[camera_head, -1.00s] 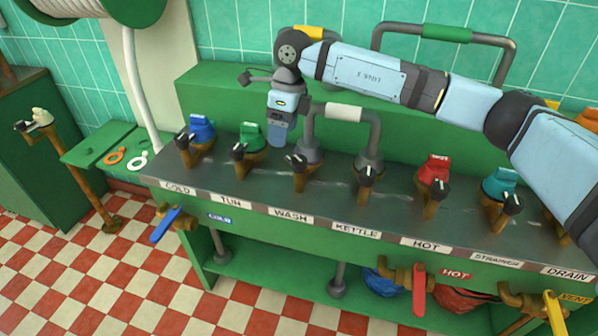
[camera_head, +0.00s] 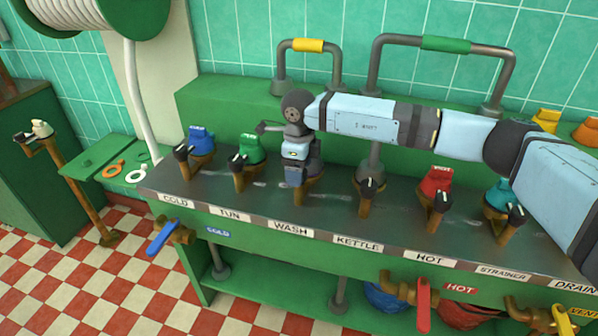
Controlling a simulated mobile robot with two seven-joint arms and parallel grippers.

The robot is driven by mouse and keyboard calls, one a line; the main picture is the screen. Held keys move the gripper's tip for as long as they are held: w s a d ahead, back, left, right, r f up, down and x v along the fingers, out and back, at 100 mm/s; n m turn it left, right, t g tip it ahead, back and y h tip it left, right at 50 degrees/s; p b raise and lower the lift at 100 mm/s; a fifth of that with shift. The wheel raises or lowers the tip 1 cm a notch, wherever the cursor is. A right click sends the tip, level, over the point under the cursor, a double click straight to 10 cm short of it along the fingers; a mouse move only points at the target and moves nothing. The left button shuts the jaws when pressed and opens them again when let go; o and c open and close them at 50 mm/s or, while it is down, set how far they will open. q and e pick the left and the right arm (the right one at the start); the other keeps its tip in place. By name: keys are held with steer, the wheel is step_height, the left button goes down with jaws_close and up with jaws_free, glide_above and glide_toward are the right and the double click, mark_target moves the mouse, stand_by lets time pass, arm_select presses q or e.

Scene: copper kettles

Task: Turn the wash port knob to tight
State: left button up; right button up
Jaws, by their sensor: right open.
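The wash port (camera_head: 301,198) stands on the dark counter above the WASH label (camera_head: 290,229). Only its brass lower part shows. Its black knob is hidden behind my right gripper (camera_head: 295,180), which points down right over the port. The fingertips overlap the knob's place in the picture; I cannot tell whether they touch it. My right arm reaches in from the right. The knob's setting cannot be read. My left gripper is not in view.
The tun port with its green cap (camera_head: 251,149) is to the left. The kettle port (camera_head: 367,196) is to the right, with the red-capped hot port (camera_head: 436,181) beyond it. Pipe handles (camera_head: 446,44) rise behind. A blue lever (camera_head: 161,238) hangs below the counter's front left.

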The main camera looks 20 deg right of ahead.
steer(key=shift+f, duration=0.45)
steer(key=shift+c, duration=0.2)
steer(key=c, duration=0.9)
steer(key=shift+m, duration=0.3)
steer(key=m+p, duration=0.1)
steer(key=m, duration=0.3)
steer(key=shift+r+m, duration=0.1)
steer(key=shift+m, duration=0.2)
steer(key=m+p, duration=0.1)
steer(key=m, duration=0.3)
steer(key=shift+m, duration=0.3)
